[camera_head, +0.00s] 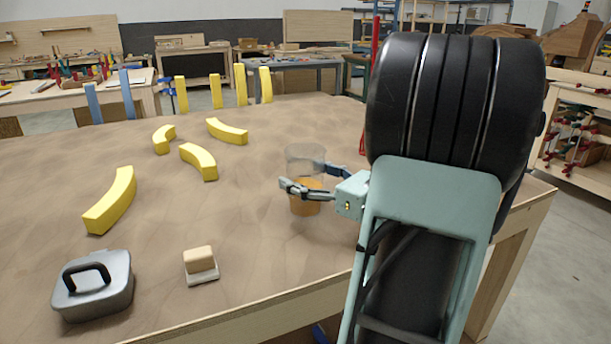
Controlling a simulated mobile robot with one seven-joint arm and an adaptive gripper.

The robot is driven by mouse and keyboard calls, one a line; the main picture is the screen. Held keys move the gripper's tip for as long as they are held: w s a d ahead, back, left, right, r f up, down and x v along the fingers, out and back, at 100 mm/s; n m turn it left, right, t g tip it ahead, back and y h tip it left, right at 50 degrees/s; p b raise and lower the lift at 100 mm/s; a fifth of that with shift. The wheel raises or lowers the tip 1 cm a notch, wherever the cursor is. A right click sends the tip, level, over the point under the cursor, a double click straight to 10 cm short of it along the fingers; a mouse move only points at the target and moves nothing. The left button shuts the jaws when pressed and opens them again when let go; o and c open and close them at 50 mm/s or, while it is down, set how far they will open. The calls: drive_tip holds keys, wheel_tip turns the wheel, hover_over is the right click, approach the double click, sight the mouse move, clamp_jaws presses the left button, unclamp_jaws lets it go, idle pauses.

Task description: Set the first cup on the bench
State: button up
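A clear cup with an orange lower part (305,207) is upright over the right part of the wide brown-topped bench (240,245). I cannot tell whether its base touches the bench top or is slightly above it. My gripper (304,177) reaches in from the right, with one finger across the cup's near side and the other at its far side. The fingers hide part of the cup's middle. I cannot tell whether they press on it. No other cup is clear in view.
Several yellow curved pieces (110,201) lie on the bench's left and back parts. A grey metal box with a black handle (94,287) and a small tan-topped block (199,262) are near the front edge. The middle of the bench is clear.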

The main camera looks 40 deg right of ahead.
drive_tip(key=shift+r, duration=0.25)
drive_tip(key=p+v, duration=0.2)
drive_tip(key=v, duration=1)
drive_tip(key=shift+f, duration=0.15)
